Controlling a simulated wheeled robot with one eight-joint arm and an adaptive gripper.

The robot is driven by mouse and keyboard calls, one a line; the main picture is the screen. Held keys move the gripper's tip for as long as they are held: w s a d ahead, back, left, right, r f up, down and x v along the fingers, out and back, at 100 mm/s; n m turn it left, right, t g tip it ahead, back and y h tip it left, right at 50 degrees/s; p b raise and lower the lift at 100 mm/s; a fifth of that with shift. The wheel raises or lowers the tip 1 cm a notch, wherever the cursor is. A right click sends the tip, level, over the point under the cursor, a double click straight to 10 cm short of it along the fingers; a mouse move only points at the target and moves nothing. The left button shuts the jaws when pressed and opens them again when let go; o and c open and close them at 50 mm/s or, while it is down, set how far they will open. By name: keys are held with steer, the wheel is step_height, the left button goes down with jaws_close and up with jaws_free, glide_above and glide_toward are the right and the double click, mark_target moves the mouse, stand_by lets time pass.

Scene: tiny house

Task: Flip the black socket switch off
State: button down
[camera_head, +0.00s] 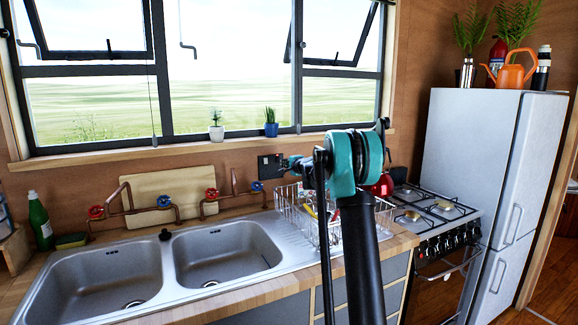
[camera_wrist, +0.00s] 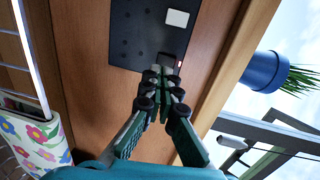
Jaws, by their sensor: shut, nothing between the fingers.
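The black socket (camera_head: 269,166) is a dark plate on the wooden wall, under the window sill and behind the dish rack. In the wrist view the black socket plate (camera_wrist: 140,35) fills the top middle, with dark pin holes, a white square switch and a small red mark near its lower right edge. My gripper (camera_wrist: 165,75) is shut and empty, its fingertips at the plate's lower right edge by the red mark. I cannot tell whether they touch it. In the head view my gripper (camera_head: 290,163) is at the socket's right side, partly hidden by my arm.
A dish rack (camera_head: 293,207) stands below the socket, beside the double sink (camera_head: 215,252). A red kettle (camera_head: 383,186) sits on the stove at right.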

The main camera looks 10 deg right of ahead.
mark_target(278, 158)
steer(key=w, duration=0.1)
steer(key=w+a, duration=0.1)
steer(key=w, duration=0.1)
steer(key=shift+w+a+r, duration=0.15)
steer(key=shift+w+r, duration=0.15)
steer(key=shift+w, duration=0.1)
steer(key=shift+w+a+r, duration=0.15)
steer(key=shift+w+r, duration=0.2)
steer(key=shift+w, duration=0.15)
steer(key=shift+s, duration=0.35)
steer(key=r+v, duration=0.3)
steer(key=v, duration=1)
steer(key=shift+w, duration=0.3)
